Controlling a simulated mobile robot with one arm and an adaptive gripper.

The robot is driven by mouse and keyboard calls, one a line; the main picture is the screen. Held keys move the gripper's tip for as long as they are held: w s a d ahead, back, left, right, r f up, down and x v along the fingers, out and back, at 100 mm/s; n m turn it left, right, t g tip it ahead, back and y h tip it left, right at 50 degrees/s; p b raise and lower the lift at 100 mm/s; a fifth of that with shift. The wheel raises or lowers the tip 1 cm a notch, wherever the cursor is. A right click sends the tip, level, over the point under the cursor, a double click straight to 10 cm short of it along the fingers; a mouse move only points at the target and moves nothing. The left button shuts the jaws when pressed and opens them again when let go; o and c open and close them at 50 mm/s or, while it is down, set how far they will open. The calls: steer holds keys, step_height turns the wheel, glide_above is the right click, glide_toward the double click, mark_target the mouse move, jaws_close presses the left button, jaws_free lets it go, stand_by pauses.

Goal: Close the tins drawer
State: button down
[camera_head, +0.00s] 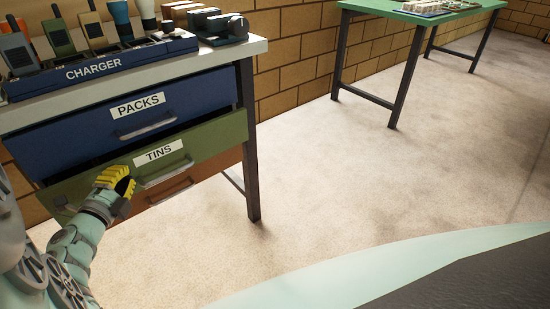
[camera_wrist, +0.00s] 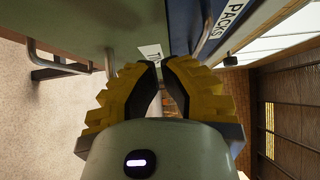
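The tins drawer (camera_head: 215,138) is the green middle drawer of the bench in the head view. It stands out a little from the blue drawer above, with a dark gap along its top. Its white TINS label and grey bar handle (camera_head: 166,172) are in view. My gripper (camera_head: 122,180) is at the drawer's front, left of the handle; contact cannot be told. In the wrist view its yellow fingers (camera_wrist: 160,63) are drawn together with a narrow gap at the tips and hold nothing. They partly hide the TINS label (camera_wrist: 152,52) there.
The blue PACKS drawer (camera_head: 75,138) is above, a brown drawer (camera_head: 202,172) below. A charger (camera_head: 95,68) with several handsets stands on the bench top (camera_head: 225,52). A dark bench leg (camera_head: 248,150) is at the right. A green table (camera_head: 405,12) stands further back; the floor between is clear.

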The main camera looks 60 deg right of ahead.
steer(key=shift+w+d, duration=0.15)
steer(key=shift+w, duration=1.05)
steer(key=shift+w, duration=0.1)
steer(key=shift+w+d+b, duration=0.25)
steer(key=shift+w+b, duration=0.1)
steer(key=shift+w, duration=0.3)
steer(key=shift+w+d+b, duration=0.2)
steer(key=shift+w+b, duration=0.15)
steer(key=shift+w, duration=0.25)
steer(key=shift+s+a, duration=0.1)
steer(key=shift+s, duration=0.1)
